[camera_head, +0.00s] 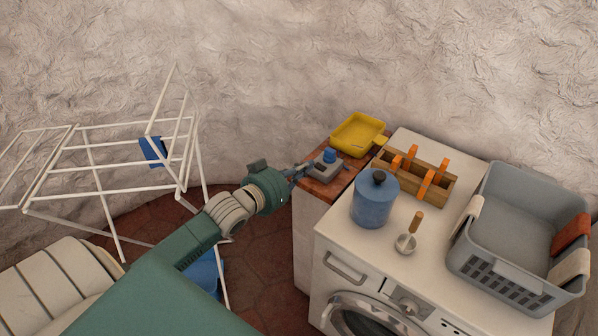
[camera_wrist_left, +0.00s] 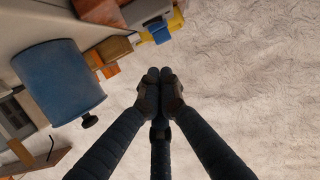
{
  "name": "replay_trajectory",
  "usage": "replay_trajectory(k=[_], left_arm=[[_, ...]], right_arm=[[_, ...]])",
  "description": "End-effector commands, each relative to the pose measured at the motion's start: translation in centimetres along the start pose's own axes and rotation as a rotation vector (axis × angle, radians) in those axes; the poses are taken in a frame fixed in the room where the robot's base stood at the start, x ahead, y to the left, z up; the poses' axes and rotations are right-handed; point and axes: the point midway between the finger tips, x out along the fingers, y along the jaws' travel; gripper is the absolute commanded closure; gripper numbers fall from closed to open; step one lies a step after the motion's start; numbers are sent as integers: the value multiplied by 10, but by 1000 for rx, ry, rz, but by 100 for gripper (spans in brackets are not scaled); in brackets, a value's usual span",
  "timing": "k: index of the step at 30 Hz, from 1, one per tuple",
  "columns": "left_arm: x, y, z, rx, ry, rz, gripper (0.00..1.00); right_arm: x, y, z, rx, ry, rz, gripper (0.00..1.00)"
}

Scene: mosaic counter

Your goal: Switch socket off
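A small grey unit with a blue knob-like top (camera_head: 328,162) sits on the wooden top beside the washing machine in the head view. It is the likeliest socket, but its switch position is too small to tell. My left gripper (camera_head: 303,171) is just left of this unit, close to its edge; I cannot tell if they touch. In the left wrist view the fingertips (camera_wrist_left: 160,76) are together with nothing visible between them. A grey piece (camera_wrist_left: 147,11) shows beyond them at the top; I cannot tell if it is the same unit. My right gripper is not in view.
A yellow tray (camera_head: 358,134) lies behind the unit. A blue canister (camera_head: 375,199), a wooden rack with orange pieces (camera_head: 440,190), a wooden-handled tool (camera_head: 407,242) and a grey basket (camera_head: 519,285) stand on the washing machine (camera_head: 331,235). A white drying rack (camera_head: 112,184) stands left.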

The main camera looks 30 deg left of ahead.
Motion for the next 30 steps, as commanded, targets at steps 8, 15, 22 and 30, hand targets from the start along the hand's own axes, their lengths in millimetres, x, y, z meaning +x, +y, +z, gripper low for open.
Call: replay_trajectory(k=[8,15,22,30], left_arm=[[-26,1,0,0,0,0,100],[-27,1,0,0,0,0,100],[-26,1,0,0,0,0,100],[-20,-16,43,-4,-63,-42,100]], right_arm=[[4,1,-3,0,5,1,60],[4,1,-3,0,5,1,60],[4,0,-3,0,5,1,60],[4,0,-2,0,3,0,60]])
